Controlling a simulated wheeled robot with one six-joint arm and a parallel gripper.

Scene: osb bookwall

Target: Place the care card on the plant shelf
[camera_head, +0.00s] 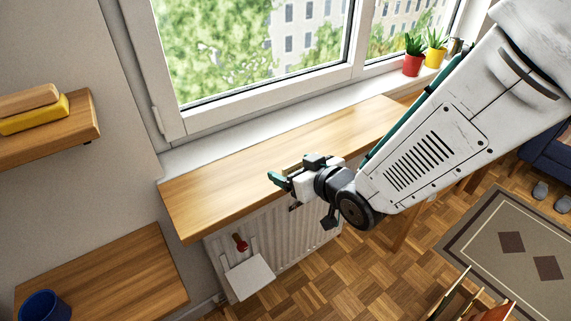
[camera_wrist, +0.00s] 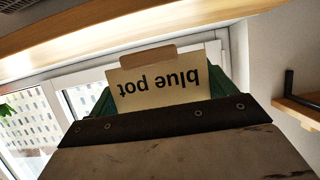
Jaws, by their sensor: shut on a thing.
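My gripper (camera_head: 283,180) is shut on the care card (camera_wrist: 160,88), a cream card with a tan top edge. The card reads "blue pot", upside down in the wrist view, and sits between the green fingers. In the head view my gripper is above the wooden board under the window (camera_head: 225,192), and the card is hardly distinguishable there. A blue pot (camera_head: 42,305) stands on a wooden shelf (camera_head: 120,275) at lower left. A red pot (camera_head: 412,65) and a yellow pot (camera_head: 434,57), both with plants, stand on the windowsill. Which surface is the plant shelf is not marked.
A higher wall shelf (camera_head: 75,130) at left holds a yellow block (camera_head: 35,115) and a wooden piece. A radiator (camera_head: 290,235) is below the board, with a white dustpan-like thing (camera_head: 250,277) in front. The board's top is clear.

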